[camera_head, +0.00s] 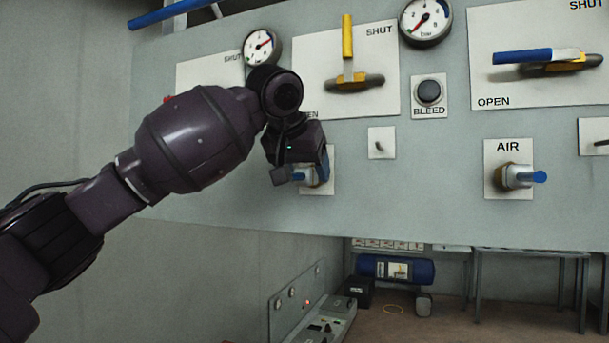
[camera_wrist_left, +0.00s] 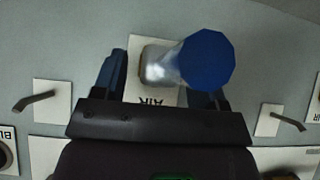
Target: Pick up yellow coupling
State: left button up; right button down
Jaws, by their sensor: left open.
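No coupling that is clearly yellow shows in either view. My left gripper (camera_head: 301,172) is at the panel and open, around a metal fitting with a blue end (camera_head: 307,175). In the left wrist view the fitting (camera_wrist_left: 160,68) and its large blue end (camera_wrist_left: 208,60) stand out from a white AIR plate (camera_wrist_left: 150,98), between the two dark fingers (camera_wrist_left: 163,80). I cannot tell whether the fingers touch it. The gripper hides much of this fitting in the head view. My right gripper is not in view.
A similar blue-ended fitting (camera_head: 518,177) is on another AIR plate to the right. Above are a yellow lever (camera_head: 347,38), a blue lever (camera_head: 522,56), gauges (camera_head: 426,20) and a BLEED button (camera_head: 429,92). Small hooks (camera_wrist_left: 38,101) flank the fitting.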

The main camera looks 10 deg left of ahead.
pick_arm(q)
jog(key=shift+c, duration=0.5)
grip_shut()
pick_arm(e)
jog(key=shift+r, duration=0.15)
pick_arm(q)
jog(key=shift+r, duration=0.15)
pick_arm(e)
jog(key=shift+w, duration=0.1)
